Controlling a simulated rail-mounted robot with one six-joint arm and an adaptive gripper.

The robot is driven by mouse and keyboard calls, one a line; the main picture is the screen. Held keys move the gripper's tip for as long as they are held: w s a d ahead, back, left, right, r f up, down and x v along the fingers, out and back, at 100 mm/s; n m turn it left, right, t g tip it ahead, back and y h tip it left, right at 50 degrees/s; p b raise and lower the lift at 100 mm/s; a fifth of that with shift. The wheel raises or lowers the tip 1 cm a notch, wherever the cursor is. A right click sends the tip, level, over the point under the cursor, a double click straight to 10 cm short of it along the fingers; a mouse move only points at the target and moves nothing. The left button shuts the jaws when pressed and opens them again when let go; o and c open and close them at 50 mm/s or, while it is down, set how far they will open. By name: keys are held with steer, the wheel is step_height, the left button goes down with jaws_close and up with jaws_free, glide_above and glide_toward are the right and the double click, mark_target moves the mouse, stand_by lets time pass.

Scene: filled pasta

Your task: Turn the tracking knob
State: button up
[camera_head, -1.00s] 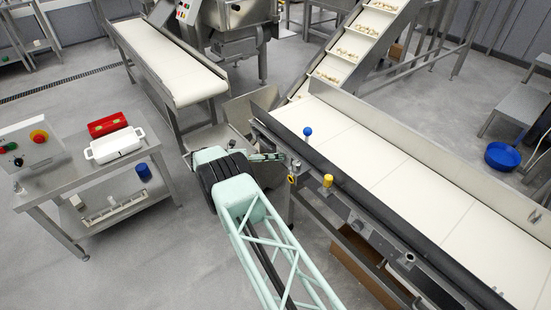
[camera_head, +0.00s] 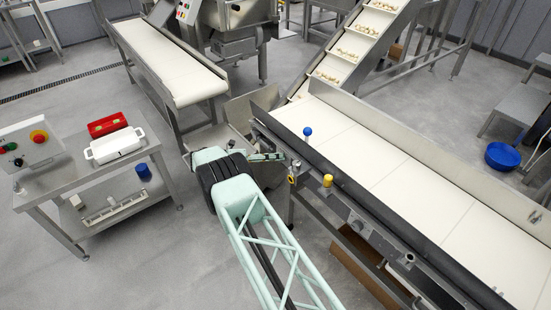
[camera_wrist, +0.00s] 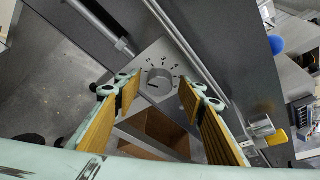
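In the wrist view a round grey metal knob (camera_wrist: 159,80) sits on a light plate (camera_wrist: 178,57) with numbers around it. My gripper (camera_wrist: 161,91) is open, with one yellow-brown ribbed finger left of the knob and one right of it. Gaps show between the knob and both fingers in this view. I cannot tell how far the fingertips reach along it. In the head view my gripper (camera_head: 268,157) is at the near left end of the wide conveyor, and the knob cannot be made out there.
A side table (camera_head: 90,172) stands at left, with open floor between.

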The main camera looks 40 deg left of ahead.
steer(key=v, duration=1.1)
steer(key=shift+s+a, duration=0.2)
steer(key=shift+s, duration=0.1)
steer(key=shift+r, duration=0.15)
